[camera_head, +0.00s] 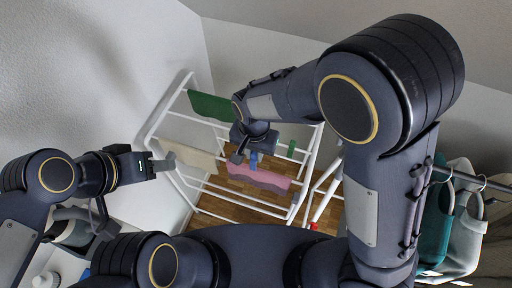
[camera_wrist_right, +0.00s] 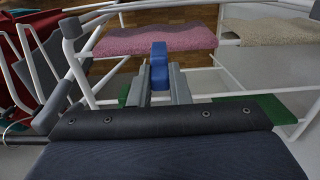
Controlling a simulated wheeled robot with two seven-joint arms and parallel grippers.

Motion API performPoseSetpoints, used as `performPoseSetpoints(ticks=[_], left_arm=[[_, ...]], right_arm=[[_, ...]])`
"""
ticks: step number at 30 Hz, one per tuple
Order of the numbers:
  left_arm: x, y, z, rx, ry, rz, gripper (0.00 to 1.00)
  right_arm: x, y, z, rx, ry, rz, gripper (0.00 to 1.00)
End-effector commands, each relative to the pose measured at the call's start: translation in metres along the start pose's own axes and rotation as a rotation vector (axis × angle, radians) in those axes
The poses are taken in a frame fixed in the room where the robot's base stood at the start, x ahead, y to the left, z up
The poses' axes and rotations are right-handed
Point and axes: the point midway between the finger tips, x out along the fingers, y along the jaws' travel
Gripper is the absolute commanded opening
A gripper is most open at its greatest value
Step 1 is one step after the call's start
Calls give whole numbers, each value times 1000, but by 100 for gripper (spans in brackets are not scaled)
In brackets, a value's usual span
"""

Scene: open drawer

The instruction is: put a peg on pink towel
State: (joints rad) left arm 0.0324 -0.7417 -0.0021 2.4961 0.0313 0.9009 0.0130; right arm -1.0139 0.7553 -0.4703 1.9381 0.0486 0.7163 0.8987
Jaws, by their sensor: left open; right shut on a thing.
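A pink towel (camera_head: 262,179) hangs over the rails of a white drying rack; it also shows in the right wrist view (camera_wrist_right: 125,41). My right gripper (camera_head: 243,156) is shut on a blue peg (camera_wrist_right: 159,66), which also shows in the head view (camera_head: 253,161). The peg stands out beyond the fingertips and overlaps the towel's edge in both views. I cannot tell whether it touches the towel. My left gripper (camera_head: 163,164) is open and empty at the rack's left side, away from the pink towel.
The white rack (camera_head: 157,118) also carries a green towel (camera_head: 209,106) and a beige towel (camera_head: 188,154). A small green piece (camera_head: 291,147) sits on a rail right of my right gripper. Clothes on hangers (camera_head: 460,220) hang at the right. Walls stand behind and left.

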Motion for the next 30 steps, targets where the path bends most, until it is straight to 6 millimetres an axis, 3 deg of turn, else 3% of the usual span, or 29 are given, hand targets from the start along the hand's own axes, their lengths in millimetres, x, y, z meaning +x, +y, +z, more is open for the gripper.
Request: performPoseSetpoints(ticks=[17,30], left_arm=[[-2,1,-1,0,0,0,44],[15,-7,8,0,0,0,44]], right_arm=[[-2,0,0,0,0,0,0],[24,0,0,0,0,0,0]])
